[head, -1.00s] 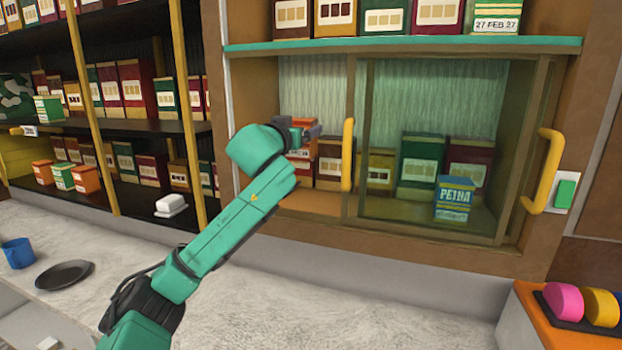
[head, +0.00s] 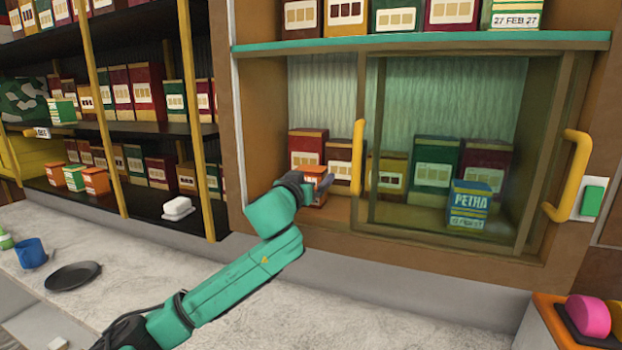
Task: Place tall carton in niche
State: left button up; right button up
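An orange carton (head: 314,172), partly hidden by my gripper, is in the open left part of the glass-fronted niche (head: 345,235). My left gripper (head: 320,183) reaches into that opening and appears shut on the carton, its dark fingers across it. The carton's lower end is close to the niche floor; I cannot tell if it touches. Maroon and brown cartons (head: 308,146) stand behind it. My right gripper is not in view.
A sliding glass pane with a yellow handle (head: 358,158) covers the niche's right part, with a blue PETHA carton (head: 468,204) there. Another yellow handle (head: 570,177) is at the far right. Shelves of cartons stand left. The pale counter (head: 400,300) is mostly clear.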

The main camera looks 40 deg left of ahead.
pick_arm(q)
jog(key=shift+r, duration=0.15)
jog(key=shift+s+d, duration=0.15)
jog(key=shift+s, duration=0.1)
jog(key=b+v, duration=0.3)
jog(key=f+b+v, duration=0.1)
jog(key=v, duration=0.1)
jog(key=shift+s+d+b, duration=0.1)
jog(key=shift+s+b, duration=0.15)
jog(key=shift+b, duration=0.15)
jog(key=v, duration=0.1)
jog(key=b+v, duration=0.1)
jog(key=v, duration=0.1)
jog(key=b+v, duration=0.1)
jog(key=v, duration=0.1)
jog(key=shift+r, duration=0.3)
jog(key=shift+s+d+r, duration=0.15)
jog(key=shift+s, duration=0.3)
